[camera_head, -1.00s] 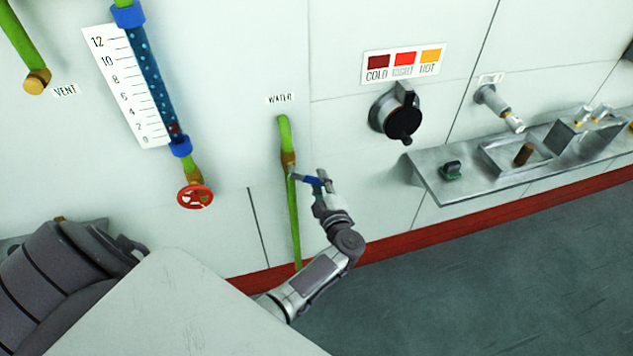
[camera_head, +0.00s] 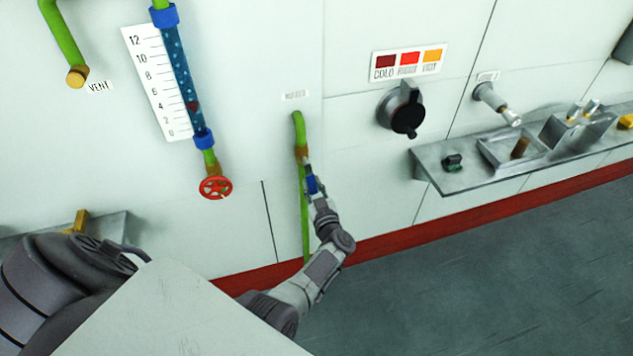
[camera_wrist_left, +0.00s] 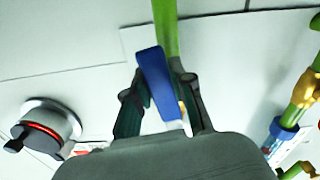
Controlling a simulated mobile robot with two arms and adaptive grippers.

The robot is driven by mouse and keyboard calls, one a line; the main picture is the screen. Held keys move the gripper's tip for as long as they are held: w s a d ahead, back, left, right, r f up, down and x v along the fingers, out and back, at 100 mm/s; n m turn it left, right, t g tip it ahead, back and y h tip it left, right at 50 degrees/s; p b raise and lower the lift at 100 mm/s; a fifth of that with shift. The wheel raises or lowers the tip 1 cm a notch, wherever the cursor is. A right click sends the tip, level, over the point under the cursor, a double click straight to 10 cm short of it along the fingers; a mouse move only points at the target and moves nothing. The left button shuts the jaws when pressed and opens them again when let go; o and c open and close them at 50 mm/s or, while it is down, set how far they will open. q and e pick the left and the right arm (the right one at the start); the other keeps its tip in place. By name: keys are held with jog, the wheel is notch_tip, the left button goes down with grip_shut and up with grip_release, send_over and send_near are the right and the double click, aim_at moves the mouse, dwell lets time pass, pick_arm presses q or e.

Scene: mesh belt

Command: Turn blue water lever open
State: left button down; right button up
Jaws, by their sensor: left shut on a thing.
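The blue water lever (camera_head: 311,186) sits on the brass valve (camera_head: 301,153) of the green pipe below the WATER label. In the head view it points down, close beside the pipe. My left gripper (camera_head: 313,190) is shut on it from below. In the left wrist view the blue lever (camera_wrist_left: 154,76) runs up between the two dark fingers (camera_wrist_left: 158,104), in line with the green pipe (camera_wrist_left: 166,28). The fingers partly hide the valve in the head view. My right gripper is not in view.
A blue gauge tube (camera_head: 181,72) with a scale and a red handwheel (camera_head: 215,188) stands to the left. A black dial (camera_head: 403,112) and a metal shelf (camera_head: 440,183) with controls are to the right. The wall around the lever is clear.

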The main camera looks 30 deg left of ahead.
pick_arm(q)
jog(key=shift+s+a+f+m, duration=0.2)
jog(key=shift+s+m, duration=0.15)
jog(key=shift+m, duration=0.15)
jog(key=c, duration=1)
grip_release()
jog(key=shift+o, duration=0.2)
jog(key=shift+r, duration=0.1)
